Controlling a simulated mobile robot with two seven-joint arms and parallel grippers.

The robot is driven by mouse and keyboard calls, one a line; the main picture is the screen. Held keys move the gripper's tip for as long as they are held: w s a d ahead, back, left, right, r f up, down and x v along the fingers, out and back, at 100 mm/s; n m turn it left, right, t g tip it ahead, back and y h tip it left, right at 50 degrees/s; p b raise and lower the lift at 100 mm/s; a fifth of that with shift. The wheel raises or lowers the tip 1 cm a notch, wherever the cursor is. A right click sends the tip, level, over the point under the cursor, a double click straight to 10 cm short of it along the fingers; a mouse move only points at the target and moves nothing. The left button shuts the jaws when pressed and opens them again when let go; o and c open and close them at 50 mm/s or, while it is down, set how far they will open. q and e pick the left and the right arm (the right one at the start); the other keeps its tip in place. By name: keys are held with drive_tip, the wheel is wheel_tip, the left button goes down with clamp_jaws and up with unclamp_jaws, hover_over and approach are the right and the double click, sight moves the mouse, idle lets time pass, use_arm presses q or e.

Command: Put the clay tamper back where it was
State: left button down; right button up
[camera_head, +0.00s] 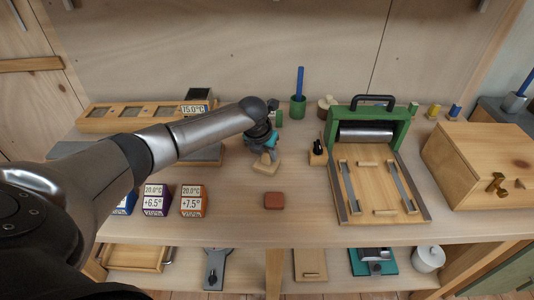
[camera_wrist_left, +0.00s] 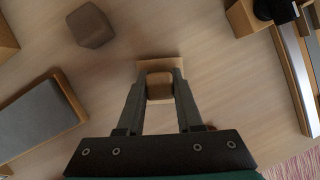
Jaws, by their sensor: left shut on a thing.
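The clay tamper appears to be a small pale wooden piece with a flat base (camera_head: 266,167) near the middle of the bench. My left gripper (camera_head: 268,149) reaches down over it from the left and is shut on its upper part. In the left wrist view, both fingers (camera_wrist_left: 160,88) close on the tamper's narrow wooden grip (camera_wrist_left: 159,80), with its wider base beyond. I cannot tell whether the base touches the bench. A reddish-brown clay block (camera_head: 274,201) lies apart, in front of the tamper. My right gripper is not in view.
The green roller press (camera_head: 348,123) stands right of the tamper, with a small wooden block with a black top (camera_head: 318,156) between them. A green cup (camera_head: 297,108) holds a blue stick behind. Labelled cubes (camera_head: 191,201) stand at front left; a wooden box (camera_head: 489,165) at right.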

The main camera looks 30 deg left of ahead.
use_arm(q)
drive_tip(key=c, duration=0.6)
unclamp_jaws()
drive_tip(key=shift+f, duration=0.1)
drive_tip(key=shift+o, duration=0.2)
drive_tip(key=shift+r, duration=0.3)
drive_tip(key=p+v, duration=0.3)
drive_tip(key=v, duration=0.8)
drive_tip(key=shift+s+r+p, duration=0.15)
drive_tip(key=shift+r+p, duration=0.15)
drive_tip(key=shift+r, duration=0.05)
